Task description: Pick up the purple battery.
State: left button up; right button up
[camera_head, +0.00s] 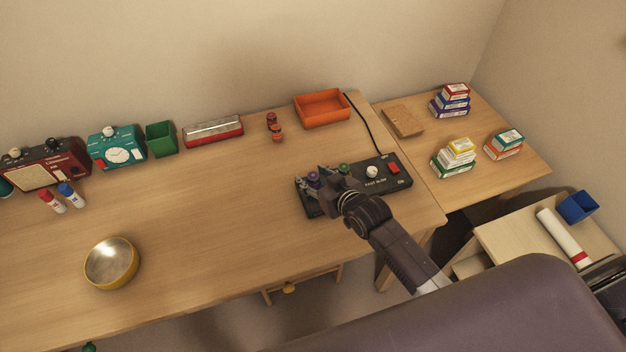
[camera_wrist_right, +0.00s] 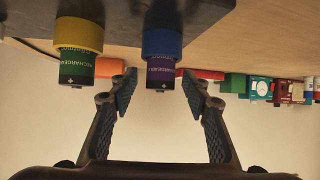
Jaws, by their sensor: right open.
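The purple battery (camera_head: 313,178) stands upright in the black charger box (camera_head: 395,168) near the desk's right end. In the right wrist view, which hangs upside down, the purple battery (camera_wrist_right: 160,72) has a blue ring around it. My right gripper (camera_head: 318,182) is open at the charger; in its wrist view the two fingers (camera_wrist_right: 160,92) are apart, one on each side of the purple battery's end. My left gripper is out of view.
An orange tray (camera_head: 322,109) and two small red-orange cylinders (camera_head: 277,133) stand behind the charger. A black cable runs back from the charger. A brass bowl (camera_head: 111,263) sits front left. Stacked boxes (camera_head: 453,165) are on the side table. The desk's middle is clear.

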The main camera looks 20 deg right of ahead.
jog(key=shift+c, duration=0.3)
grip_shut()
jog(key=shift+r, duration=0.2)
